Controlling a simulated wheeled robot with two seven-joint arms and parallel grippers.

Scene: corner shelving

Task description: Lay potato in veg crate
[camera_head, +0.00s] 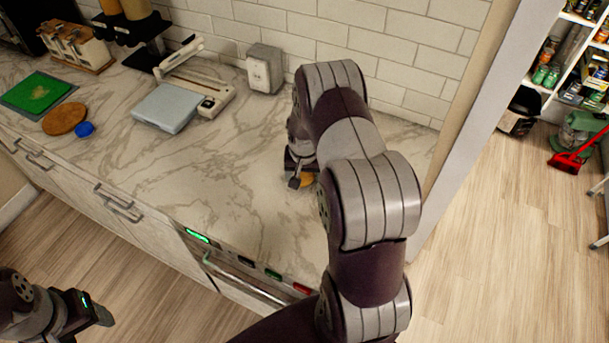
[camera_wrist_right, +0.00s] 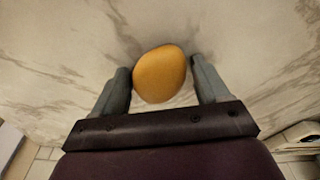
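The potato (camera_wrist_right: 160,74) is a smooth yellow-orange oval on the marble counter. In the head view only part of it (camera_head: 307,181) shows beside my right gripper (camera_head: 298,180), under the arm. In the right wrist view it sits between the two grey fingers of my right gripper (camera_wrist_right: 160,78). The fingers stand wide on either side, with narrow gaps to the potato. My left gripper (camera_head: 97,311) is low at the left, away from the counter; its finger opening is not clear. I see no veg crate in either view.
The middle counter is clear. Stocked shelves (camera_head: 575,60) stand at the right.

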